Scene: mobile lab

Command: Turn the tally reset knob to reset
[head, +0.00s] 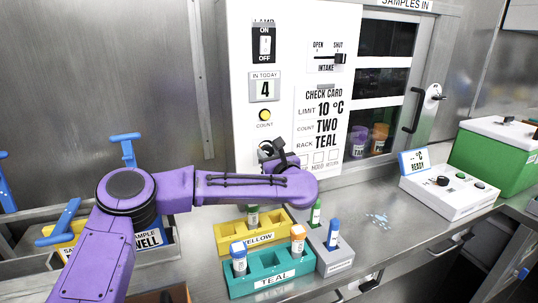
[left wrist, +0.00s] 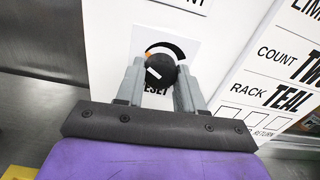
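The tally reset knob (left wrist: 162,68) is a small dark round knob with a short white mark, on the white panel in the left wrist view. A curved scale, orange at its left end and black at the right, arcs above it. A partly covered label reading "RESET" lies below. My left gripper (left wrist: 160,82) has one grey finger on each side of the knob, both seeming to touch it. In the head view my left gripper (head: 277,156) is at the panel's lower left, and its arm hides part of that area. My right gripper is not in view.
Above the knob are the yellow count button (head: 265,115), a tally window (head: 265,87) reading 4 and an on/off switch (head: 264,43). Below my arm stand a yellow rack (head: 233,240), a teal rack (head: 268,283) and a grey rack (head: 338,261) with capped tubes.

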